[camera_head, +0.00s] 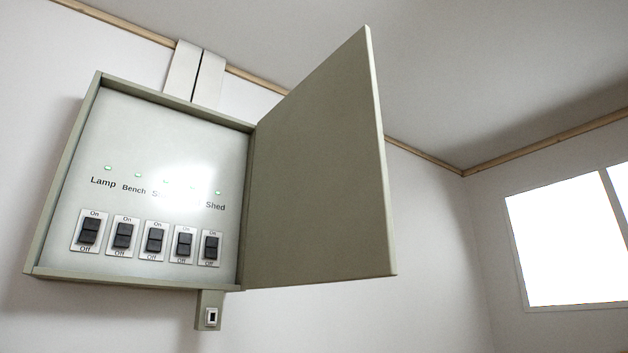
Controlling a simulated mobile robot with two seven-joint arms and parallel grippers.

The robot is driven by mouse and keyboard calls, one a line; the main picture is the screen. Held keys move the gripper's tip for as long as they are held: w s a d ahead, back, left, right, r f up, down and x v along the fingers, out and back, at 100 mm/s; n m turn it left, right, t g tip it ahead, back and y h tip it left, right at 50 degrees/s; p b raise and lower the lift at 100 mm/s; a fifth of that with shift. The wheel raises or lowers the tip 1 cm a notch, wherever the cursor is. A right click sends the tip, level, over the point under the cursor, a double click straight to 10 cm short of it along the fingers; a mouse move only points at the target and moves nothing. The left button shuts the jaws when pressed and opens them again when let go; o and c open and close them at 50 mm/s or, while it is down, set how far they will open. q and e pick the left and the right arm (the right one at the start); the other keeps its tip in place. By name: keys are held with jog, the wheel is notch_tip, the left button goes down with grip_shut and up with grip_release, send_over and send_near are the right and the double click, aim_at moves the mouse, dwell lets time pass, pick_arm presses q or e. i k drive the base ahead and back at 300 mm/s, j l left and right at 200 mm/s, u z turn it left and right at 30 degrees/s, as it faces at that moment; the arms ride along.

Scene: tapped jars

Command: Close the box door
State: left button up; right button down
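The box (62,190) is a grey-green wall cabinet at the left of the head view, tilted in the picture. Its door (325,175) is hinged on the box's right side and stands wide open, swung out to the right. Inside is a pale panel (130,130) with several black rocker switches (155,240) marked On and Off. Small green lights (108,168) sit above labels; Lamp, Bench and Shed are readable, and glare hides others. Neither of my grippers is in view.
Below the box hangs a small bracket (208,322) with a dark-centred white fitting. Two pale strips (183,70) run up the wall above the box. A bright window (570,240) is at the right. The space around the door's free edge looks clear.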

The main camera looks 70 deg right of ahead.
aim_at(320, 211)
jog(key=k+l+z, duration=0.1)
jog(key=l, duration=0.35)
jog(key=k+l, duration=0.25)
jog(key=l, duration=0.25)
jog(key=k+l+z, duration=0.15)
jog(key=l, duration=0.35)
jog(key=k+l+z, duration=0.1)
jog(key=l, duration=0.4)
jog(key=k+l+z, duration=0.1)
jog(key=l, duration=0.4)
jog(key=k+l, duration=0.15)
jog(key=l, duration=0.35)
jog(key=z, duration=0.05)
